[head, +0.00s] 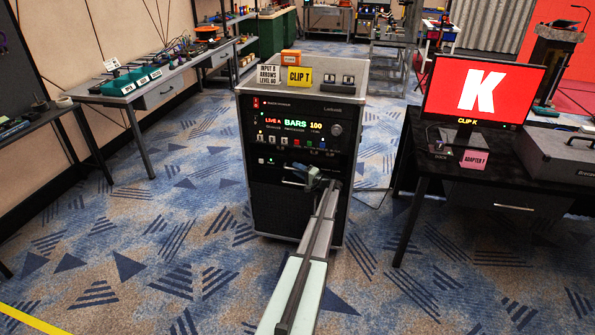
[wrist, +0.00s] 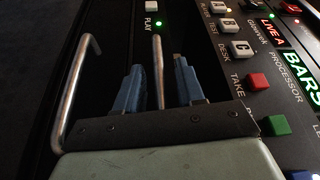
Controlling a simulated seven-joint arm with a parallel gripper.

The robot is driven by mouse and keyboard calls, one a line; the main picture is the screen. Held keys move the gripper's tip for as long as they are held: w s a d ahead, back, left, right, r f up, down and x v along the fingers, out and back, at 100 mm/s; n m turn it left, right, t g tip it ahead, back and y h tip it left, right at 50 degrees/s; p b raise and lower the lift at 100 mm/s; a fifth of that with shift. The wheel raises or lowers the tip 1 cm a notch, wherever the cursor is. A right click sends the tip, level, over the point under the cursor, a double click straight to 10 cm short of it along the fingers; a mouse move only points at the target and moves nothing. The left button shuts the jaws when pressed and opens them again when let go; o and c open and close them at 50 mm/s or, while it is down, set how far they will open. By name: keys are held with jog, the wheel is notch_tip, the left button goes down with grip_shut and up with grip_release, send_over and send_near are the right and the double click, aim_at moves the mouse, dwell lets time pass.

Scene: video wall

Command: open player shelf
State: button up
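The equipment rack (head: 262,130) stands in the middle of the head view with its dark front facing me. My gripper (head: 310,176) is at the front, by the dark player panel below the rows of buttons. In the wrist view my gripper (wrist: 160,88) has two blue fingers spread apart. An upright metal bar (wrist: 159,65) stands between them, with a visible gap on each side. Another bent metal rod (wrist: 78,90) is left of the fingers. A PLAY label (wrist: 151,25) is above them. My gripper hides part of the panel in the head view.
The processor panel (wrist: 265,60) with buttons is close on the right in the wrist view. A black desk (head: 425,185) with a monitor (head: 482,92) stands right of the rack. A workbench (head: 150,90) is at the left. Carpet (head: 170,240) in front is clear.

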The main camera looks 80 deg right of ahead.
jog(key=shift+w+d, duration=0.1)
jog(key=shift+w, duration=0.1)
jog(key=shift+c, duration=0.4)
grip_shut()
